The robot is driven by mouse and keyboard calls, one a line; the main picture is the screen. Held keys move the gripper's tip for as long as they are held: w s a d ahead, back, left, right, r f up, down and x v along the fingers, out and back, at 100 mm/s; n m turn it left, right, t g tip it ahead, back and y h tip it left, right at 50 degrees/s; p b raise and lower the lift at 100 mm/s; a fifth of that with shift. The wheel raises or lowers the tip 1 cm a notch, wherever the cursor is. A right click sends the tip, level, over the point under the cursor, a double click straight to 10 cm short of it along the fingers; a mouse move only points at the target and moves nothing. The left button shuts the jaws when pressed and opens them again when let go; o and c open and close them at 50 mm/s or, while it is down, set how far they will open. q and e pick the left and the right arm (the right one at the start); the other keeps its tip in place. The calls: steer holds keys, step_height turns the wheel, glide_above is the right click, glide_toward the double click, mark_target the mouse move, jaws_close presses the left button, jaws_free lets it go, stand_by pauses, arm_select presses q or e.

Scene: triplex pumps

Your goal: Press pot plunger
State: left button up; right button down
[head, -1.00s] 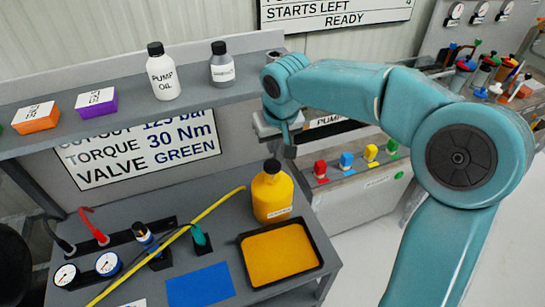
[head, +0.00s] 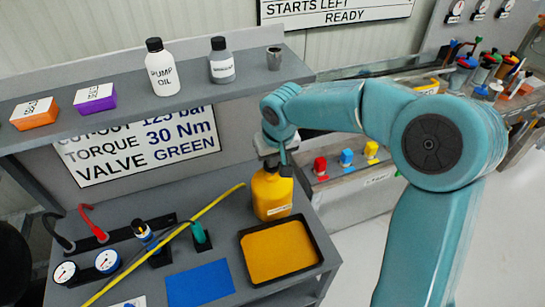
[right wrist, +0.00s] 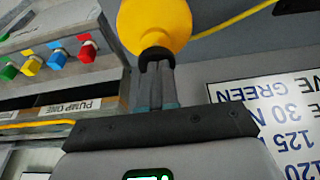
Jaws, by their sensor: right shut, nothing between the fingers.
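A yellow pot (head: 271,197) with a pale label stands upright on the grey bench, behind the black tray. My right gripper (head: 284,168) is shut and empty, pointing down at the pot's top. In the right wrist view the shut fingertips (right wrist: 157,78) reach the black top; I cannot tell whether they touch it. My left gripper is not in view.
A black tray with an orange mat (head: 282,250) lies in front of the pot. The shelf (head: 190,98) with bottles runs behind. A blue mat (head: 200,284) lies flat and clear.

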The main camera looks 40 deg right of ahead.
steer(key=x, duration=0.1)
steer(key=b+x, duration=0.1)
steer(key=shift+s+f, duration=0.2)
steer(key=shift+f, duration=0.25)
steer(key=shift+s+a+r, duration=0.1)
steer(key=shift+s+r, duration=0.05)
steer(key=shift+r, duration=0.05)
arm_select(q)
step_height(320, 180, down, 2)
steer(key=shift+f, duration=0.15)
arm_select(e)
steer(key=shift+f, duration=0.1)
steer(key=shift+r, duration=0.3)
step_height(320, 180, up, 5)
steer(key=p, duration=0.3)
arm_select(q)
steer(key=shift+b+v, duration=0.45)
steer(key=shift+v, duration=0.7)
arm_select(e)
steer(key=v, duration=0.9)
